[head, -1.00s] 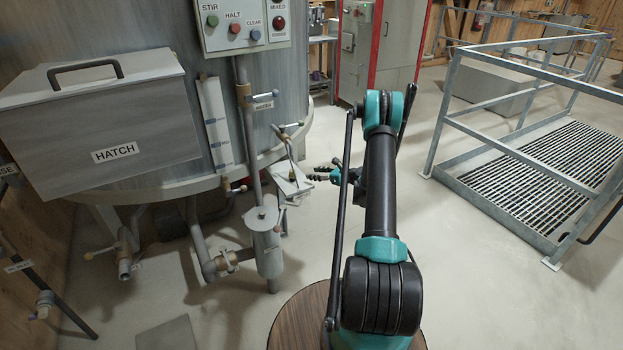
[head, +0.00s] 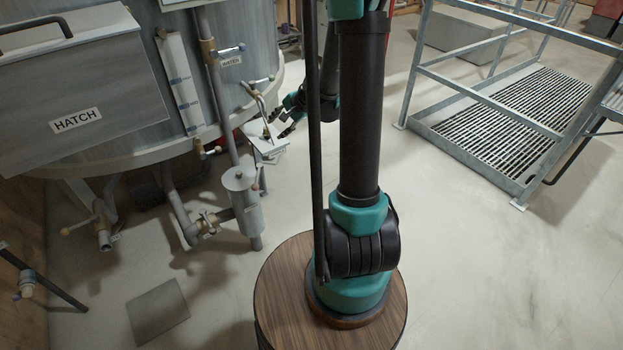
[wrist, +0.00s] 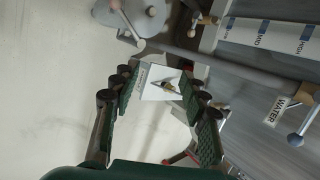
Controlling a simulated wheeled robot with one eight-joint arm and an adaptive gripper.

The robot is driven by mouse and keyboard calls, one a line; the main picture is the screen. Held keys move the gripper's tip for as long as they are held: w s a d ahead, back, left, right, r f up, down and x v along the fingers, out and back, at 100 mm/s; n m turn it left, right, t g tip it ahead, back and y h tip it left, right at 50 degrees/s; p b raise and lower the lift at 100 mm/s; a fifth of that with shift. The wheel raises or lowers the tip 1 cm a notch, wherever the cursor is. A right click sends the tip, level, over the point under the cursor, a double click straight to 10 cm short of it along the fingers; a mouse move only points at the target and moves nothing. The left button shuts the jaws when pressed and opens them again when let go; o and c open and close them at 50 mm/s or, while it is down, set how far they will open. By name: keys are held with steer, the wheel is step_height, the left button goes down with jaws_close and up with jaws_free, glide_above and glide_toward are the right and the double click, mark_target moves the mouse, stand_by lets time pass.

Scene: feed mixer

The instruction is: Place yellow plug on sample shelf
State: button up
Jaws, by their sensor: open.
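The sample shelf (head: 268,150) is a small pale plate on the side of the mixer, below a bent spout; it also shows in the wrist view (wrist: 152,92), between my fingers. A small dark and yellowish piece (wrist: 168,87) shows over the shelf in the wrist view, and a yellowish bit shows there in the head view (head: 267,131). I cannot tell whether it is the yellow plug or the spout's end. My gripper (head: 279,124) is open beside the shelf, its fingers pointing toward it. In the wrist view my gripper (wrist: 156,77) has nothing visibly gripped.
The tap labelled WATER (head: 230,48) and its pipe stand left of the shelf. A grey cylinder (head: 240,190) stands below on pipework. A railed grate platform (head: 515,115) is at the right.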

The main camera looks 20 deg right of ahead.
steer(key=s+d+n+h, duration=0.1)
steer(key=s+n, duration=0.5)
steer(key=s, duration=0.7)
steer(key=s+d+n+g+h, duration=0.1)
steer(key=s+n+h, duration=0.3)
steer(key=s, duration=1)
steer(key=shift+d+f+n+g, duration=0.3)
steer(key=shift+d+n, duration=0.4)
steer(key=shift+n, duration=0.3)
